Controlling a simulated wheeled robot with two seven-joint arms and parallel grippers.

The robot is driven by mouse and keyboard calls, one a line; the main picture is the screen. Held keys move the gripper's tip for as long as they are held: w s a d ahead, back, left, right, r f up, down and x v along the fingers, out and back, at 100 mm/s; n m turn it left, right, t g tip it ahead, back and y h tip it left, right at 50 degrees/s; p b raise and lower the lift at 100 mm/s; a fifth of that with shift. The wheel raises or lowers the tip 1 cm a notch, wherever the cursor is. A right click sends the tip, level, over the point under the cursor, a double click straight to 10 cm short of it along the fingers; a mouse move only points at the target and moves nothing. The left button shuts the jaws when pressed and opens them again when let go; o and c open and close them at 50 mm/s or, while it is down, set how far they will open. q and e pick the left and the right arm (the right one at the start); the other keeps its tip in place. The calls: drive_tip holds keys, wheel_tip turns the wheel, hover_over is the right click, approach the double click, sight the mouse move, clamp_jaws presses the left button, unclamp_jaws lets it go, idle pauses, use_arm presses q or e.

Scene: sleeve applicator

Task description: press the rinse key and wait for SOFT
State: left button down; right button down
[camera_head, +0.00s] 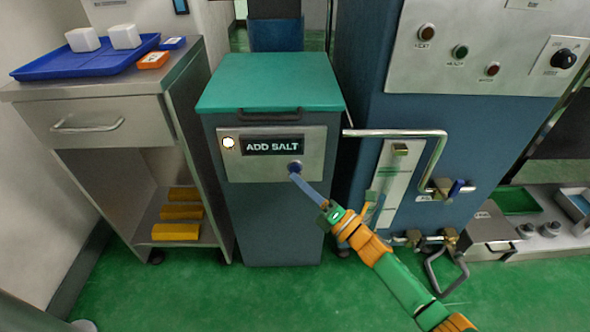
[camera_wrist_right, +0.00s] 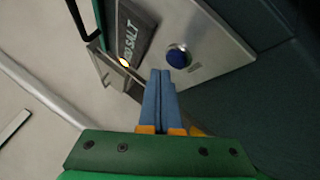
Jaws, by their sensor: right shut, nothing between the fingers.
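The softener cabinet (camera_head: 265,220) is a dark blue-grey box with a closed green lid (camera_head: 270,82). Its metal front panel (camera_head: 240,168) carries a display (camera_head: 272,146) reading "ADD SALT", with a lit pale lamp (camera_head: 228,143) left of it. The round blue key (camera_head: 295,165) is below the display's right end; it also shows in the right wrist view (camera_wrist_right: 178,57). My right gripper (camera_head: 294,177) is shut and empty, its blue fingertips (camera_wrist_right: 160,73) close to the key. They appear slightly off to its side; I cannot tell whether they touch. My left gripper is out of view.
A steel cart (camera_head: 90,120) at left holds a blue tray (camera_head: 60,68) with two white blocks (camera_head: 83,40); several yellow blocks (camera_head: 178,212) lie on its lower shelf. A large blue machine (camera_head: 365,70) with a bent pipe (camera_head: 400,133) stands close on the right.

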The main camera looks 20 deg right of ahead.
idle(0.6)
drive_tip(key=shift+w+d+b, duration=0.15)
drive_tip(key=shift+w+b, duration=0.2)
drive_tip(key=shift+w, duration=0.05)
drive_tip(key=shift+w+d+b, duration=0.1)
drive_tip(key=shift+w+b, duration=0.25)
drive_tip(key=shift+w, duration=0.05)
idle(0.4)
idle(0.4)
drive_tip(key=shift+s+a+p, duration=0.25)
drive_tip(key=shift+s+p, duration=0.3)
drive_tip(key=shift+s, duration=0.25)
drive_tip(key=s+p, duration=0.1)
drive_tip(key=s, duration=0.1)
drive_tip(key=s+a+p, duration=0.1)
drive_tip(key=s, duration=0.1)
drive_tip(key=shift+s+a+p, duration=0.2)
drive_tip(key=shift+s+p, duration=0.1)
drive_tip(key=shift+s, duration=0.1)
